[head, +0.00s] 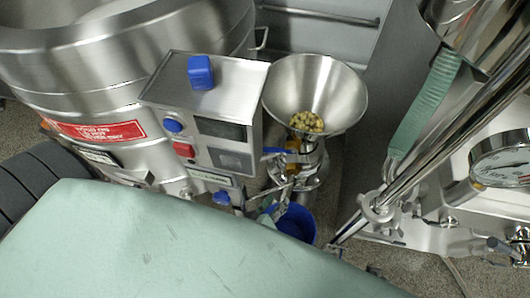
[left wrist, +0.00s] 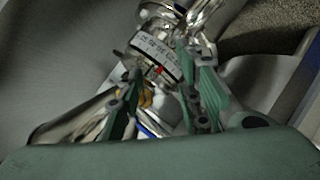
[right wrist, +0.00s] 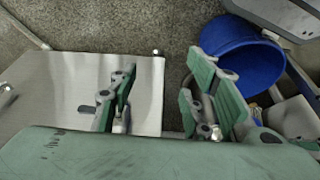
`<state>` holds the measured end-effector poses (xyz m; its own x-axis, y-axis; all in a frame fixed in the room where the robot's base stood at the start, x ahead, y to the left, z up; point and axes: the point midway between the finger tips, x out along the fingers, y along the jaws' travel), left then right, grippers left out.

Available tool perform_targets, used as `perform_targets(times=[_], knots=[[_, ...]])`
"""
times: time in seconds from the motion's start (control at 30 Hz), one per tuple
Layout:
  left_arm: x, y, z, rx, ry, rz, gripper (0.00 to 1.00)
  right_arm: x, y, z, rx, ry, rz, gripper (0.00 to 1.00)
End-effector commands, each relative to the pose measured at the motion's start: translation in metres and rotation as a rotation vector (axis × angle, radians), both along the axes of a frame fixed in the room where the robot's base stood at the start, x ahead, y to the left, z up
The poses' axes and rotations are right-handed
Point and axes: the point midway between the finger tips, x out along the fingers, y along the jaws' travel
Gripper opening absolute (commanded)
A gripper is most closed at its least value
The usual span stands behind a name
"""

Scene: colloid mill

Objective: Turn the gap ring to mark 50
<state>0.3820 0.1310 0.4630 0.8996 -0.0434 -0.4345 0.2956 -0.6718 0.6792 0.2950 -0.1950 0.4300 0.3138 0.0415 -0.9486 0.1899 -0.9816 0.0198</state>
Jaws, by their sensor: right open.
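The gap ring (left wrist: 155,52) shows in the left wrist view as a pale band with dark numbers on a steel body. A red mark (left wrist: 159,70) sits at its lower edge. The numbers are too small to read surely. My left gripper (left wrist: 162,66) has its green fingers apart, one at each side of the ring's near part; I cannot tell whether they touch it. In the head view my left gripper (head: 270,208) is a small green bit below the hopper, mostly hidden. My right gripper (right wrist: 165,90) is open and empty in the right wrist view.
A steel hopper (head: 318,88) holds yellowish pieces. A control box (head: 228,78) with a blue knob stands to its left. A blue bucket (head: 297,222) is below; the right wrist view shows it (right wrist: 245,55) beside a steel plate (right wrist: 60,85). A gauge (head: 503,160) is at right.

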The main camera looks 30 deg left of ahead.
Motion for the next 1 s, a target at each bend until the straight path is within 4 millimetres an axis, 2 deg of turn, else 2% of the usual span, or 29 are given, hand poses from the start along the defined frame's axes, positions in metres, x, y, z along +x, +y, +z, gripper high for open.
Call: perform_targets(times=[0.03,0.23,0.4,0.6,0.83,1.0], knots=[[0.010,0.000,-0.008,-0.052,-0.046,0.055,0.33,0.008,0.001,-0.008,0.003,-0.020,-0.001,0.45],[0.036,0.017,0.010,-0.267,-0.204,0.294,0.33,0.030,0.005,0.017,0.013,-0.078,-0.004,0.45],[0.042,0.038,0.014,-0.458,-0.308,0.504,0.33,0.036,0.005,0.042,0.020,-0.131,-0.007,0.45],[0.037,0.057,0.012,-0.638,-0.371,0.702,0.33,0.032,0.004,0.070,0.025,-0.176,-0.009,0.45],[0.035,0.066,0.012,-0.713,-0.388,0.784,0.33,0.030,0.004,0.088,0.030,-0.205,-0.009,0.45],[0.054,0.076,0.008,-0.711,-0.389,0.781,0.33,0.046,0.009,0.095,0.047,-0.278,-0.003,0.45]])
